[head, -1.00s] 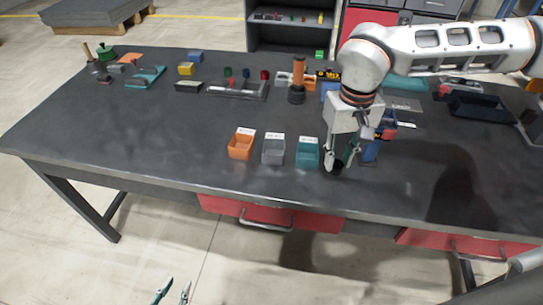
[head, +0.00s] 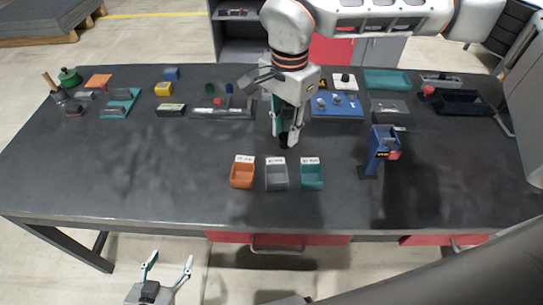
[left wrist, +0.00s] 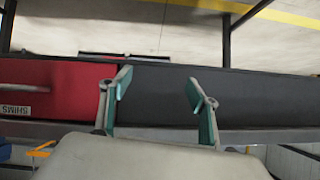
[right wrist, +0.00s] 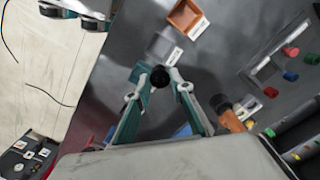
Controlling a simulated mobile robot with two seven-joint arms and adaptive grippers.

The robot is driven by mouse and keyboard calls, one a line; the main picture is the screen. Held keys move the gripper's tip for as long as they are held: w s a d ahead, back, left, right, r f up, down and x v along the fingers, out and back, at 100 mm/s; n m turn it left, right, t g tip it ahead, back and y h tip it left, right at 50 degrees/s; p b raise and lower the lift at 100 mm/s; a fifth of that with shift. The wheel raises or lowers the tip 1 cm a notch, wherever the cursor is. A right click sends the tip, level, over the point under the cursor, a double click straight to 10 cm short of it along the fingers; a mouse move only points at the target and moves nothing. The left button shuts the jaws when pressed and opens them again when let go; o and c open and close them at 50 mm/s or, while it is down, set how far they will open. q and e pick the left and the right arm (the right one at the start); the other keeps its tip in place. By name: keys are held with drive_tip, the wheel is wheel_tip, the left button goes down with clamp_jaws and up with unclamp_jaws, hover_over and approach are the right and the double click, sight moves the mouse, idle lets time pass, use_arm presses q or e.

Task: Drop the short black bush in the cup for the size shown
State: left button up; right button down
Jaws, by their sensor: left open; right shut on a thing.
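My right gripper (head: 285,138) is shut on a short black bush, a dark round piece (right wrist: 160,76) between its fingertips. It is held beyond the row of cups, near the grey one. The orange cup (head: 243,179), grey cup (head: 277,182) and teal cup (head: 312,181) stand side by side, each with a white label too small to read. The right wrist view shows the orange cup (right wrist: 184,17) and grey cup (right wrist: 161,47) past the fingertips. A blue gauge (head: 378,150) stands right of the cups; its display is unreadable. My left gripper (head: 168,268) is open and empty, off the table's front edge.
A blue tray (head: 337,112) and other trays stand behind on the right, with a dark bin (head: 465,104). A rack (head: 222,112) and small coloured blocks stand at the back left. The table's front left (head: 130,170) is clear.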

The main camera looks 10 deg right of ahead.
sight(282, 146)
drive_tip(key=shift+w+a+r+m, duration=0.1)
drive_tip(key=shift+w+a+m, duration=0.1)
drive_tip(key=shift+w+m, duration=0.1)
drive_tip(key=shift+s+f+b, duration=0.25)
drive_tip(key=shift+f+b, duration=0.25)
drive_tip(key=shift+f, duration=0.1)
wheel_tip(282, 146, down, 4)
drive_tip(key=shift+a+r+b, duration=0.1)
drive_tip(key=shift+b, duration=1.15)
drive_tip(key=shift+w+f+b, duration=0.1)
drive_tip(key=shift+f+b, duration=0.2)
drive_tip(key=shift+f, duration=0.15)
use_arm(q)
drive_tip(key=f, duration=0.2)
drive_tip(key=s+f, duration=0.1)
drive_tip(key=f, duration=0.2)
drive_tip(key=shift+s, duration=0.1)
use_arm(e)
drive_tip(key=shift+r, duration=0.1)
drive_tip(key=c, duration=1.7)
unclamp_jaws()
